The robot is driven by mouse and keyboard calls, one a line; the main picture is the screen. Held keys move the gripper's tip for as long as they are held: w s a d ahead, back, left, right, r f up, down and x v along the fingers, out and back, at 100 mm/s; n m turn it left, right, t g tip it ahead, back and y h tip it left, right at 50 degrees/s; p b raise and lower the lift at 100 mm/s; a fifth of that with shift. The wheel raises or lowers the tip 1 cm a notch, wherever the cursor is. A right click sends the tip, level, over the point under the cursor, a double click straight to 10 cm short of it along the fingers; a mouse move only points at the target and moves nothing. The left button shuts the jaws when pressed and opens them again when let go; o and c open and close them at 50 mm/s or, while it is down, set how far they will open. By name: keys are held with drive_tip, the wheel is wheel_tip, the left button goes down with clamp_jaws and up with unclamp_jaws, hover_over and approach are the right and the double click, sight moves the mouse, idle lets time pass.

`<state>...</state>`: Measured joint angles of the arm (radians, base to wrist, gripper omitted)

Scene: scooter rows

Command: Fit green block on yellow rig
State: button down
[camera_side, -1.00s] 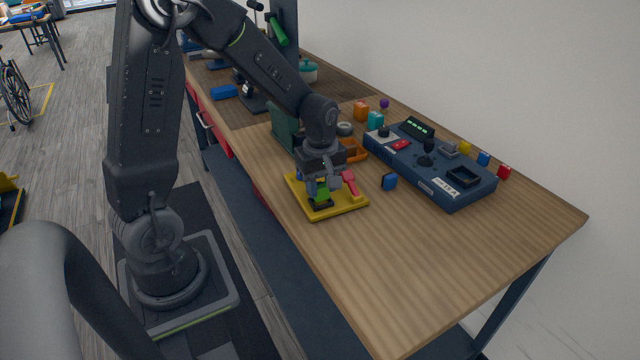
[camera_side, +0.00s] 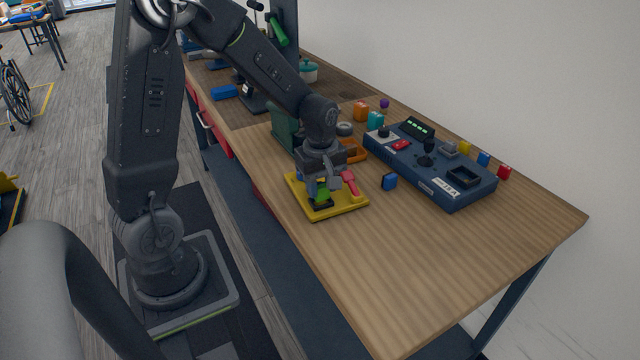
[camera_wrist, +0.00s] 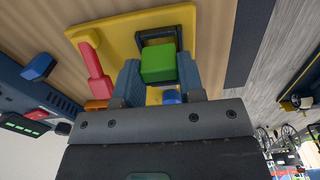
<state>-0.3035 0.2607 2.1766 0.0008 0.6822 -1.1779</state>
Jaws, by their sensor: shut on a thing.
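The yellow rig (camera_side: 345,208) is a flat plate on the bench, with a dark square frame (camera_side: 320,204) and a red lever-like part (camera_side: 350,184) on it. My gripper (camera_side: 322,186) points down over the plate and is shut on the green block (camera_side: 321,194). In the wrist view the green block (camera_wrist: 158,64) sits between both fingers of my gripper (camera_wrist: 158,75), beside the dark frame (camera_wrist: 160,34) of the yellow rig (camera_wrist: 122,28). The block is at or just above the frame; I cannot tell whether it is inside. A small blue part (camera_wrist: 172,97) shows behind the block.
A blue control box (camera_side: 430,170) with switches stands right of the rig. An orange tray (camera_side: 352,151) and a dark green part (camera_side: 284,127) stand behind the gripper. The front bench is clear.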

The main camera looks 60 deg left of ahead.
drive_tip(key=shift+s+d+f, duration=0.15)
drive_tip(key=shift+f, duration=0.35)
drive_tip(key=shift+s+d+f, duration=0.1)
drive_tip(key=shift+s+f, duration=0.05)
drive_tip(key=shift+f, duration=0.35)
drive_tip(key=c, duration=1.1)
unclamp_jaws()
drive_tip(key=o, duration=0.6)
drive_tip(key=shift+a, duration=0.15)
drive_tip(key=shift+w+r, duration=0.1)
drive_tip(key=shift+r, duration=0.6)
drive_tip(key=c, duration=0.3)
drive_tip(key=shift+o, duration=0.4)
drive_tip(key=shift+r, duration=0.25)
drive_tip(key=o, duration=0.4)
drive_tip(key=shift+r, duration=0.25)
drive_tip(key=shift+w+r, duration=0.1)
drive_tip(key=shift+r, duration=1.8)
